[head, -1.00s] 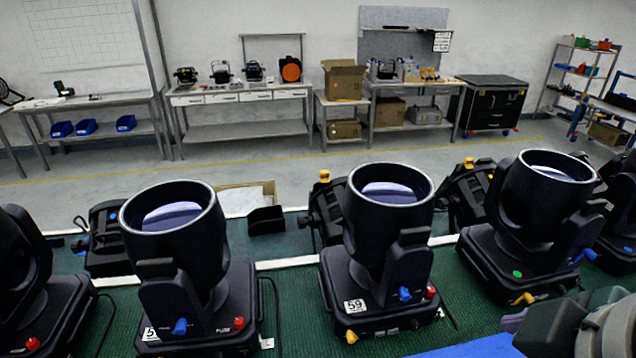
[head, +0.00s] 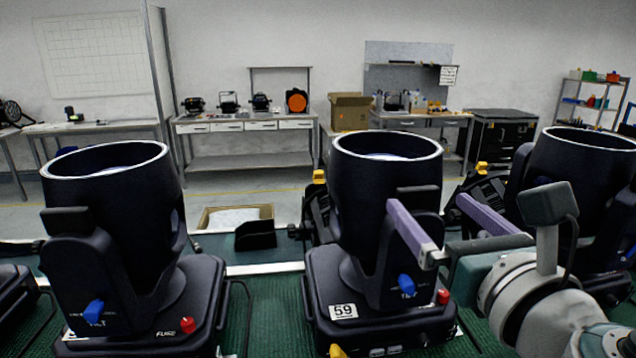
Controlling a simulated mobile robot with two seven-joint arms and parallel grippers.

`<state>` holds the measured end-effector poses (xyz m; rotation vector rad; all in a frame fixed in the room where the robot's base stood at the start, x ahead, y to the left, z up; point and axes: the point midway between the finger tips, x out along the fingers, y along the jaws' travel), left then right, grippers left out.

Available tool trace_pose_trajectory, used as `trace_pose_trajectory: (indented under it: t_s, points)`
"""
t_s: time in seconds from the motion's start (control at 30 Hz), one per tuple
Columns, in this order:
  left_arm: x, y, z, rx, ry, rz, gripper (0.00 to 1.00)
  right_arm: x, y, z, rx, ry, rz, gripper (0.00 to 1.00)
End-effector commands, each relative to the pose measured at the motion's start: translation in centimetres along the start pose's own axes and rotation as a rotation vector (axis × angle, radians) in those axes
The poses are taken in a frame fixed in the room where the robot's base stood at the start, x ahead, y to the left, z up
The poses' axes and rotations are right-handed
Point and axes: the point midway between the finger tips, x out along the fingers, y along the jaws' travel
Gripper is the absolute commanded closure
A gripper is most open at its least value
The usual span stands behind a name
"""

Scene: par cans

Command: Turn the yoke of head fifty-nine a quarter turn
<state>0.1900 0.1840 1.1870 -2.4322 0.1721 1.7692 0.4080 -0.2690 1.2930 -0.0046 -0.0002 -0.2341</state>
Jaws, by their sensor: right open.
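Head fifty-nine (head: 383,187) is a black moving-head light in the middle of the head view, its round barrel pointing up. Its base (head: 343,330) carries a white "59" label, with a red knob (head: 443,297) at the right. The yoke (head: 402,262) is the black upright with a blue tilt knob (head: 406,285), at the barrel's near right side. My right gripper (head: 428,201) comes in from the right with two purple fingers spread apart and nothing held. Its left finger overlaps the yoke's upper part; contact cannot be told. The right finger is clear of the yoke. My left gripper is out of view.
A similar light (head: 112,225) stands close on the left, and another (head: 575,185) on the right, partly behind my right arm. The lights stand on a green mat (head: 275,310). An open box (head: 235,217) and workbenches lie beyond.

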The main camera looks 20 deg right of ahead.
Motion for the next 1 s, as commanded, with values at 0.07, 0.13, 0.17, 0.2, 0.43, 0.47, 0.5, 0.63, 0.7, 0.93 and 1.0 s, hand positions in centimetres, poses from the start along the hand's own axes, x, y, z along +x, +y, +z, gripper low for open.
trace_pose_trajectory:
  t_s: [0.07,0.13,0.17,0.2,0.43,0.47,0.5,0.63,0.7,0.93,1.0]
  points:
    - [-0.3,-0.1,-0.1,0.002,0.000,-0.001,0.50,1.6,0.0,0.2,0.001,-0.002,-0.002,0.00]
    - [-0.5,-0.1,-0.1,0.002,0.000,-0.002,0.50,2.8,0.0,0.2,0.002,-0.002,-0.002,0.00]
    - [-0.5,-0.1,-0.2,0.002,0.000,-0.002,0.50,3.2,0.0,0.2,0.003,-0.001,-0.002,0.00]
    - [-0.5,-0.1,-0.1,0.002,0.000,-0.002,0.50,3.8,0.0,0.1,0.003,-0.001,-0.003,0.00]
    - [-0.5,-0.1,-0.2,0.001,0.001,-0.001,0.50,5.4,0.0,0.0,0.003,0.001,-0.002,0.00]
    - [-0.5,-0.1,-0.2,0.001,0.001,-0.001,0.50,5.5,0.0,0.0,0.004,0.000,-0.002,0.00]
    - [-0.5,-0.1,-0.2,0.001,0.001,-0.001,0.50,5.5,0.0,0.0,0.004,0.000,-0.002,0.00]
    - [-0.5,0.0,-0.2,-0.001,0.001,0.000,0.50,5.5,0.0,0.0,0.004,0.000,-0.002,0.00]
    - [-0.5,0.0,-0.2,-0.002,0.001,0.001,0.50,5.5,0.0,0.0,0.004,0.000,-0.002,0.01]
    - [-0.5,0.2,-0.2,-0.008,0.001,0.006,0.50,5.5,0.0,0.0,0.005,0.001,-0.002,0.27]
    - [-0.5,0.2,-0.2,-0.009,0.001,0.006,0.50,5.5,0.0,0.0,0.004,0.001,-0.002,0.35]
